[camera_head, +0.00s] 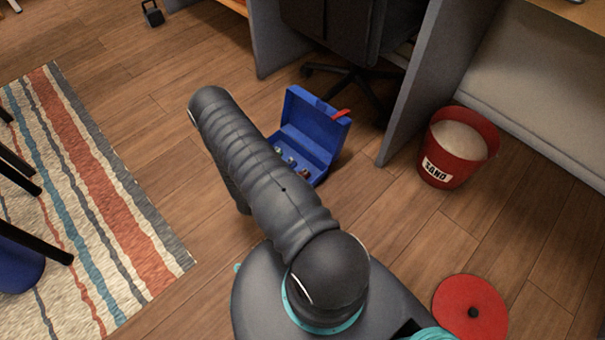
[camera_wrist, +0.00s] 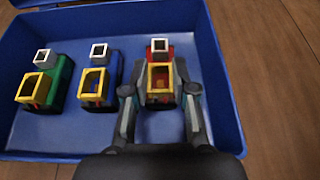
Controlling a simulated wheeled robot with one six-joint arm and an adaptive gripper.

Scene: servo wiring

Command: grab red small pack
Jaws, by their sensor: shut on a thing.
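The red small pack (camera_wrist: 159,59) stands at the right of a row of three packs inside the blue case, with a white square top piece and a yellow square frame on it. My gripper (camera_wrist: 160,93) has one finger on each side of this pack and is shut on it. The pack still sits low in the case. A blue pack (camera_wrist: 97,77) and a green pack (camera_wrist: 58,78) stand to its left. In the head view my arm hides the gripper and part of the case.
The open blue case (camera_head: 311,136) lies on the wooden floor; its wall shows in the wrist view (camera_wrist: 222,88). A red sand bucket (camera_head: 452,166) and a grey partition stand to its right. A red lid (camera_head: 470,309) lies at front right. A striped rug (camera_head: 95,190) is at left.

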